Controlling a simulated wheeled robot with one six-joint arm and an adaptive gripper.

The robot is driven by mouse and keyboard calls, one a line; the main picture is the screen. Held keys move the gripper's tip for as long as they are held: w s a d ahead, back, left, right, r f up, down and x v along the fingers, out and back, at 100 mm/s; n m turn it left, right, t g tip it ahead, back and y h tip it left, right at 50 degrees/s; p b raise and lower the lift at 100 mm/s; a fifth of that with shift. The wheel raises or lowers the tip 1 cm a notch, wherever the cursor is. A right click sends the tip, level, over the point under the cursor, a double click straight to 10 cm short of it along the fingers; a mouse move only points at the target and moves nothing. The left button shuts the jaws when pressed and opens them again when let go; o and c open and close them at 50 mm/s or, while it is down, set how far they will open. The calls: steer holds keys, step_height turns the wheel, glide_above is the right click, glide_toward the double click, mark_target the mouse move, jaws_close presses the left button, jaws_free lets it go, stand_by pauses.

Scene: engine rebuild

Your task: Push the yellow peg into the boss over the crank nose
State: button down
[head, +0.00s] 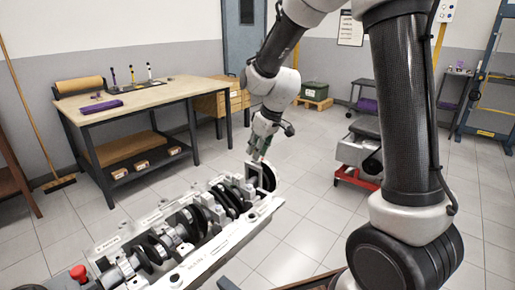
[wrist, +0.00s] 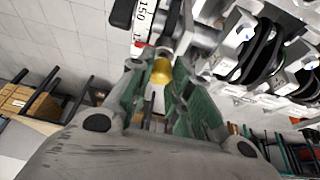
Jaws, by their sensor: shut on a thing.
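My gripper (head: 259,153) is at the far end of the engine block (head: 228,243), close to its end plate. In the wrist view its green-padded fingers (wrist: 161,82) are shut on the yellow peg (wrist: 161,71). The peg's yellow end shows between the fingertips, with grey metal of the engine directly beyond it. I cannot tell whether the peg's tip is inside the boss or only touching it; the boss and crank nose are not clearly made out. The crankshaft (head: 172,238) with dark counterweights lies along the block. The peg is not discernible in the head view.
A wooden-topped workbench (head: 150,92) with upright tools and a purple cloth (head: 100,107) stands at the back left. A red-based stand (head: 356,178) is to the right of the block. A black-and-white label marked 150 (wrist: 144,20) is beside the fingertips. Tiled floor is open around the block.

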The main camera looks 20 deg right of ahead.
steer(key=shift+f, duration=0.7)
steer(key=c, duration=1.5)
jaws_free()
steer(key=shift+c, duration=0.2)
steer(key=shift+r, duration=0.2)
steer(key=shift+r, duration=1.3)
steer(key=shift+o, duration=0.3)
steer(key=o, duration=0.5)
